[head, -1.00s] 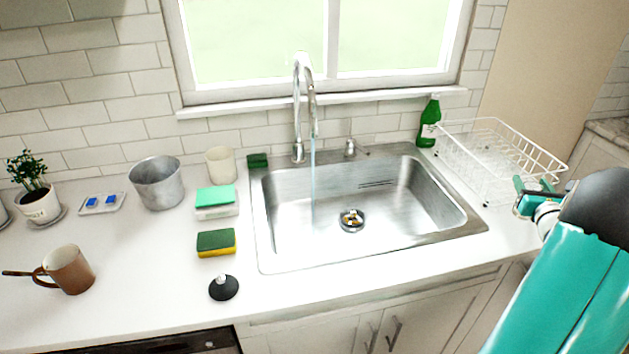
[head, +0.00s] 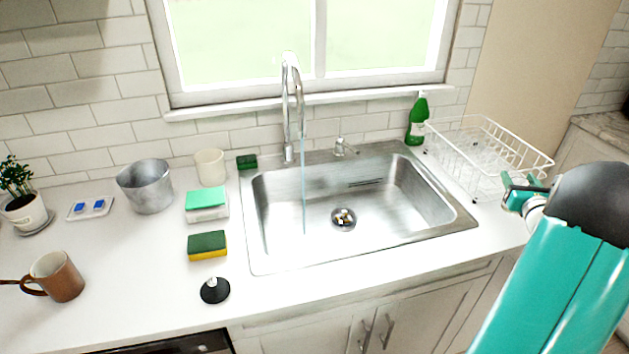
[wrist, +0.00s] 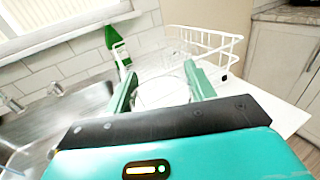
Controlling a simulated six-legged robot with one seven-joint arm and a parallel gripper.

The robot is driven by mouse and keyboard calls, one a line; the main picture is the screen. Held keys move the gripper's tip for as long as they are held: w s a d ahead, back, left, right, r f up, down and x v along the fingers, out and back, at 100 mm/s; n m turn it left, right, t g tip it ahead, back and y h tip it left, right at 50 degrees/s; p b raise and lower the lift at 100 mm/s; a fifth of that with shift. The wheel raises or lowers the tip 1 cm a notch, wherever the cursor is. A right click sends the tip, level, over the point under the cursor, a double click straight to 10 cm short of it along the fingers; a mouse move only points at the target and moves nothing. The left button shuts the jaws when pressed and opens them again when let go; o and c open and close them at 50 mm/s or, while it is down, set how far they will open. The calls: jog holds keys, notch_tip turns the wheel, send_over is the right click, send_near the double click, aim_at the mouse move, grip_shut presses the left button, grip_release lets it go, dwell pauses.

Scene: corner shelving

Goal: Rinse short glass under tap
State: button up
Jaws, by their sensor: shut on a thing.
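My gripper (head: 522,186) is at the front right of the white wire dish rack, to the right of the sink. In the wrist view, my gripper (wrist: 161,84) has its two green fingers on either side of the clear short glass (wrist: 163,94) and is shut on it. The glass is hard to make out in the head view. The tap (head: 291,100) arches over the sink (head: 385,210), and a thin stream of water (head: 304,185) runs from it into the basin. The glass is well to the right of the stream.
The dish rack (head: 490,150) holds clear items close to my gripper. A green bottle (head: 417,120) stands behind the sink. Sponges (head: 207,245), a metal pot (head: 146,187) and a brown mug (head: 57,277) are on the left counter. The basin holds only small bits at its drain (head: 343,218).

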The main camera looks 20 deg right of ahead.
dwell(0.3)
jog(key=shift+a, duration=0.55)
jog(key=shift+d, duration=0.15)
jog(key=shift+d, duration=0.45)
jog(key=shift+a, duration=0.1)
jog(key=shift+a, duration=0.5)
jog(key=shift+d, duration=0.15)
jog(key=shift+d, duration=0.5)
jog(key=shift+a, duration=0.2)
